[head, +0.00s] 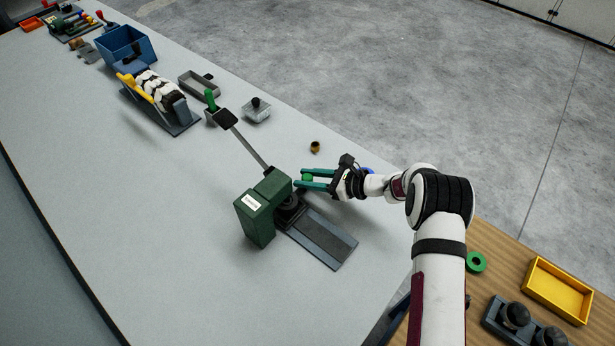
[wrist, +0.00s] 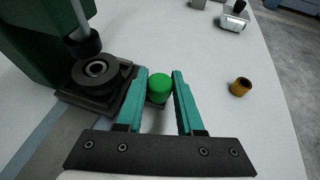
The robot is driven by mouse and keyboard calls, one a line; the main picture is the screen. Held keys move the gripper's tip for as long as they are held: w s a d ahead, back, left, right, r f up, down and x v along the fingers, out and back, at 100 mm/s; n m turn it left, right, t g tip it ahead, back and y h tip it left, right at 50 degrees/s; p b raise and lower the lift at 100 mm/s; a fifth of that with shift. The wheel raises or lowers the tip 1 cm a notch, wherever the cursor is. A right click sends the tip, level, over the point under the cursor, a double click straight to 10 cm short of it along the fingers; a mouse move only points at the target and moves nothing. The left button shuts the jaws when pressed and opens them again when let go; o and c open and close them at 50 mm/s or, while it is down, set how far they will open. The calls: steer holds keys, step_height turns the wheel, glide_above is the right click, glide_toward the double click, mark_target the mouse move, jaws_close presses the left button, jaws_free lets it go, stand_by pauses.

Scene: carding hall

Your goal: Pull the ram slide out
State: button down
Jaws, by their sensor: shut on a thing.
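A green press (head: 257,212) stands on the table with a long lever (head: 245,142) rising from it. Its dark slide block (wrist: 82,103) carries a round black die (wrist: 118,72) and sits close under the press head at the inner end of a flat grey rail (head: 325,238). A green knob (wrist: 159,88) is beside the block; its join to the block is hidden by a finger. My gripper (wrist: 161,73) is shut on this knob, with one teal finger on each side. In the head view my gripper (head: 300,179) reaches in from the right.
A small brass bushing (head: 315,147) lies on the table beyond my gripper. A metal block with a black knob (head: 257,109) and a grey tray (head: 199,84) stand farther back. The outer part of the rail is bare.

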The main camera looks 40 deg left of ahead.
steer(key=shift+d, duration=0.1)
stand_by(0.3)
steer(key=d, duration=1.2)
steer(key=shift+d, duration=0.15)
steer(key=c, duration=0.5)
jaws_free()
steer(key=shift+c, duration=0.2)
steer(key=v, duration=1.5)
steer(key=shift+w+d, duration=0.15)
steer(key=shift+d, duration=0.2)
steer(key=shift+r, duration=0.15)
